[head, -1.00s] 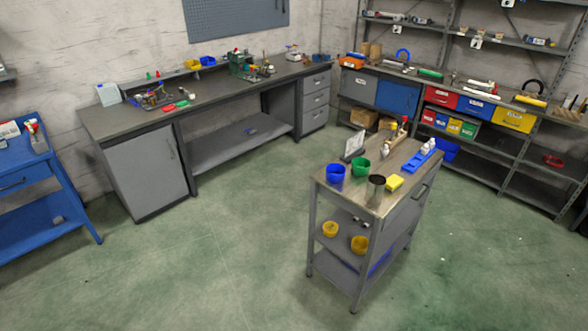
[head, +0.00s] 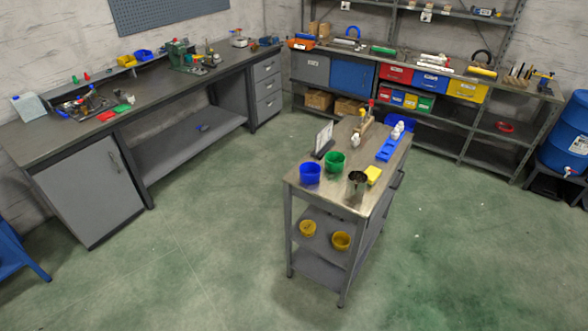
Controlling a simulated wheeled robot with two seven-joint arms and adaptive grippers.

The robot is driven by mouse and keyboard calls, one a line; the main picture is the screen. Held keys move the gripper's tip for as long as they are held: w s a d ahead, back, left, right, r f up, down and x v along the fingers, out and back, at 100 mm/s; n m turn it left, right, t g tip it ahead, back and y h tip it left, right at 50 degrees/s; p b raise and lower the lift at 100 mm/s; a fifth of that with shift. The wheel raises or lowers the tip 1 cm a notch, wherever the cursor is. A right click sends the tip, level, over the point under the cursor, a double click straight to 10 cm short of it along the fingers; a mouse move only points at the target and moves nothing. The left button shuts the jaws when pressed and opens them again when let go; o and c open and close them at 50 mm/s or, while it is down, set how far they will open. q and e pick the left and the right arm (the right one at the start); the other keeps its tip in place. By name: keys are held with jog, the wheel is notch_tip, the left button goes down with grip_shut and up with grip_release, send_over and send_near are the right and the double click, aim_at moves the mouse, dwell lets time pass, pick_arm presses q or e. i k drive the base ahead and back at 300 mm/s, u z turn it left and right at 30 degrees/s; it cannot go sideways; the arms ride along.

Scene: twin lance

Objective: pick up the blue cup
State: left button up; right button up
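The blue cup (head: 310,173) stands upright on the top of a small grey metal cart (head: 322,200), near its left front corner. A green cup (head: 336,162) stands just behind it to the right. Neither of my grippers shows in the head view.
On the cart top are also a dark metal cup (head: 356,183), a yellow block (head: 373,175), a blue tray (head: 389,149) and a small framed sign (head: 323,140). Two yellow cups (head: 308,228) sit on its shelf. A long workbench (head: 150,92) lines the left wall. The green floor (head: 190,260) before the cart is clear.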

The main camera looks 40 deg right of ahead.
aim_at(310, 172)
jog(key=z, duration=0.25)
jog(key=i, duration=0.65)
jog(key=z, duration=0.45)
